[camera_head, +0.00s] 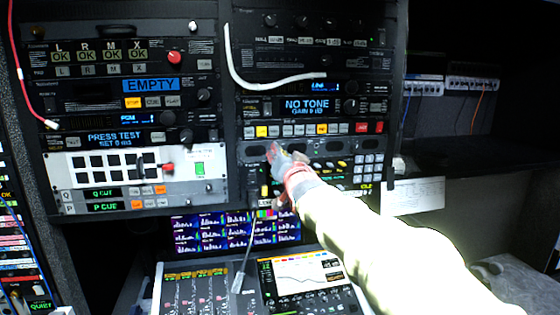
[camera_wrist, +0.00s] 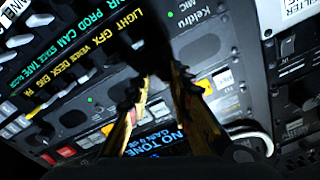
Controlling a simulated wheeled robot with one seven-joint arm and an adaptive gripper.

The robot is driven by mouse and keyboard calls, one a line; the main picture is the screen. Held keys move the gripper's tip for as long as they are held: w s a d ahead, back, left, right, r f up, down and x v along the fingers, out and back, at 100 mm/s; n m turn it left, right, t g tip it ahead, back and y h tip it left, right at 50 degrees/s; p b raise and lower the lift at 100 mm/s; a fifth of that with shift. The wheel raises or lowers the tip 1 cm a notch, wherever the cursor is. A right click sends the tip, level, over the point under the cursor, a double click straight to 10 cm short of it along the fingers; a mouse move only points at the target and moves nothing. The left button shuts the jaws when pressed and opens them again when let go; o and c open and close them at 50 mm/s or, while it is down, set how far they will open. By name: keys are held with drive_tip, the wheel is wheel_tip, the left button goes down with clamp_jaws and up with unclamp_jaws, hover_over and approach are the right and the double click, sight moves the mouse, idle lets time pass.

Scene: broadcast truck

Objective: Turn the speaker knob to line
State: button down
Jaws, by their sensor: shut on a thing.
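My gripper (camera_head: 266,187) is at the lower left part of the intercom panel in the right-hand rack. It also shows in the wrist view (camera_wrist: 156,82), with its two black-and-gold fingers on either side of a dark knob (camera_wrist: 146,42). The fingers are shut on that knob, which is mostly hidden in shadow and behind the fingertips. I take it for the speaker knob, but its label is covered. Its pointer cannot be seen, so I cannot tell which mark it is at.
A display reading NO TONE (camera_head: 307,106) sits above the panel, over a row of coloured buttons (camera_head: 300,130). A mixing console (camera_head: 200,290) and a monitor (camera_head: 205,232) lie below. A white cable (camera_head: 240,80) hangs across the upper rack.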

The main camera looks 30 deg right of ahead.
drive_tip(key=m+b, duration=0.2)
drive_tip(key=m, duration=0.7)
drive_tip(key=m+b, duration=0.3)
drive_tip(key=m, duration=0.7)
drive_tip(key=shift+f+m+g+h, duration=0.1)
drive_tip(key=shift+m+g+h, duration=0.2)
drive_tip(key=shift+g, duration=0.1)
drive_tip(key=c, duration=1.6)
unclamp_jaws()
drive_tip(key=v, duration=1.2)
